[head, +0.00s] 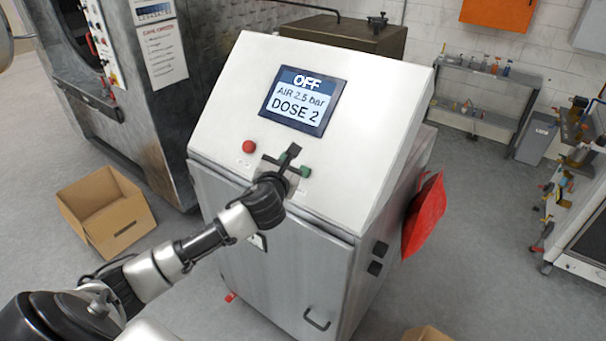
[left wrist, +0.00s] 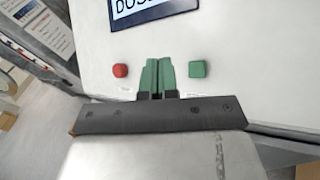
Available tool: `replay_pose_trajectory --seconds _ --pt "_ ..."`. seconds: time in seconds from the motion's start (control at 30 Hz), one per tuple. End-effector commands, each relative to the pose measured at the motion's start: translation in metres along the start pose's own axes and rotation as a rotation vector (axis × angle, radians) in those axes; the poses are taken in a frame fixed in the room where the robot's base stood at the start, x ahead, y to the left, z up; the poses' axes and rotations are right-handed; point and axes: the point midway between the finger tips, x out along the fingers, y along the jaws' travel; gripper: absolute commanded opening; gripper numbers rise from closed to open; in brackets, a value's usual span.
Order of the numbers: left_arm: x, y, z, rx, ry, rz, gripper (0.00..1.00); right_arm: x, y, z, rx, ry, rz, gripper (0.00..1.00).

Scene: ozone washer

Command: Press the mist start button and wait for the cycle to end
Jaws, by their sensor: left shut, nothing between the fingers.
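The console (head: 330,190) has a sloped white face with a screen (head: 303,100) reading "OFF", "AIR 2.5 bar" and "DOSE 2". Below the screen are a red button (head: 249,147) and a green button (head: 305,171). My left gripper (head: 284,157) is in front of the panel, partly hiding the area between them. In the left wrist view its green fingers (left wrist: 158,76) are together and empty, with the red button (left wrist: 120,70) to their left and the green button (left wrist: 198,69) to their right. The small labels below the buttons are unreadable. My right gripper is not in view.
An open cardboard box (head: 105,210) lies on the floor at left, near a large metal machine (head: 160,100). A red cloth-like item (head: 424,215) hangs on the console's right side. A shelf (head: 480,100) stands against the back wall. Floor is free right of the console.

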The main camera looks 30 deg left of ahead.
Motion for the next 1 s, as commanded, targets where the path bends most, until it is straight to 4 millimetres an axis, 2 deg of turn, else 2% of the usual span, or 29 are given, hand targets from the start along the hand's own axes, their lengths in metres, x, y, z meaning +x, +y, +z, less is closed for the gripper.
replay_pose_trajectory --seconds 0.03,0.1,0.37,0.63,1.0 --pt "0.005 -0.006 -0.010 -0.002 -0.001 0.000 0.00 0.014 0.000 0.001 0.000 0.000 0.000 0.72" --pt "0.012 -0.011 -0.015 -0.004 -0.001 0.000 0.00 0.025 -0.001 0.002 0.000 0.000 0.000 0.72" --pt "0.035 -0.028 -0.032 -0.003 -0.001 0.000 0.00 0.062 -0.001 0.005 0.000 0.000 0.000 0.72" --pt "0.051 -0.037 -0.037 -0.001 0.000 0.000 0.00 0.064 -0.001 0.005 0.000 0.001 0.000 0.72" --pt "0.053 -0.039 -0.038 -0.001 0.000 -0.001 0.00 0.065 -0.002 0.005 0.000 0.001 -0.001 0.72"
